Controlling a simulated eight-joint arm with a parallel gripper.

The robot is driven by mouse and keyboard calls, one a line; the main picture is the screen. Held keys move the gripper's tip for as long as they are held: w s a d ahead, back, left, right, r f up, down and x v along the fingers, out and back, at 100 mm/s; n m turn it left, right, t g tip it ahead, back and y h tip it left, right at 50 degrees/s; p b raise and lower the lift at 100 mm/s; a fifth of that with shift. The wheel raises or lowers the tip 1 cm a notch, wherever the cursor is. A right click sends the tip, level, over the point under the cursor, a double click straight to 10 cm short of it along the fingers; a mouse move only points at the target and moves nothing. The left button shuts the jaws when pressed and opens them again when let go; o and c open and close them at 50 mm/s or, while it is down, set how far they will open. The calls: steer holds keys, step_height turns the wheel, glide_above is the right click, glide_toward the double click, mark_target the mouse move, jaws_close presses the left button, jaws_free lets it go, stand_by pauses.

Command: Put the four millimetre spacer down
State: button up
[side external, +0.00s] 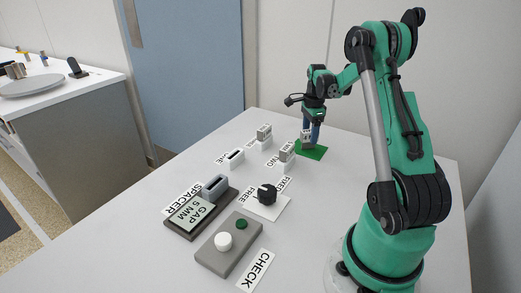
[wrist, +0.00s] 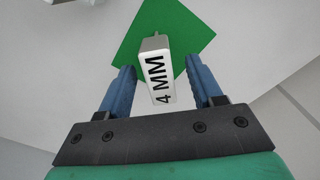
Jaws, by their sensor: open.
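The four millimetre spacer (wrist: 157,76) is a grey block with a white face marked "4 MM". In the wrist view it stands between the blue fingers of my gripper (wrist: 161,92), with a gap on each side. My gripper is open around it. In the side external view my gripper (side external: 310,140) points down over the green mat (side external: 318,154), and the spacer (side external: 306,144) shows low between the fingers. The green mat also shows in the wrist view (wrist: 196,33), under and behind the spacer. Whether the spacer's base touches the mat is hard to tell.
Labelled holders with grey blocks (side external: 264,131) (side external: 287,151) and a slotted white holder (side external: 234,158) stand left of the mat. Nearer are a "GAP 5 MM" spacer fixture (side external: 180,229), a black knob (side external: 267,194), and a button box (side external: 214,262) beside a "CHECK" label.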

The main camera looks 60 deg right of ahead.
mark_target(310, 130)
step_height(310, 130, up, 12)
steer(key=w+a+r+n+t+h, duration=0.1)
steer(key=w+a+n, duration=0.2)
steer(key=a+n, duration=0.35)
steer(key=w+a+r+n+t, duration=0.1)
steer(key=w+a+n, duration=0.1)
steer(key=a+n, duration=0.45)
steer(key=s+a+f+n+t, duration=0.1)
steer(key=a+f+n+t, duration=0.1)
steer(key=a+n, duration=0.5)
steer(key=s+a+f+n+t+y, duration=0.1)
steer(key=s+a+n+t, duration=0.1)
steer(key=a+n, duration=0.5)
steer(key=a+t, duration=0.1)
steer(key=a, duration=0.4)
steer(key=shift+s+a+f, duration=0.15)
steer(key=shift+a+f, duration=0.1)
steer(key=shift+f, duration=0.15)
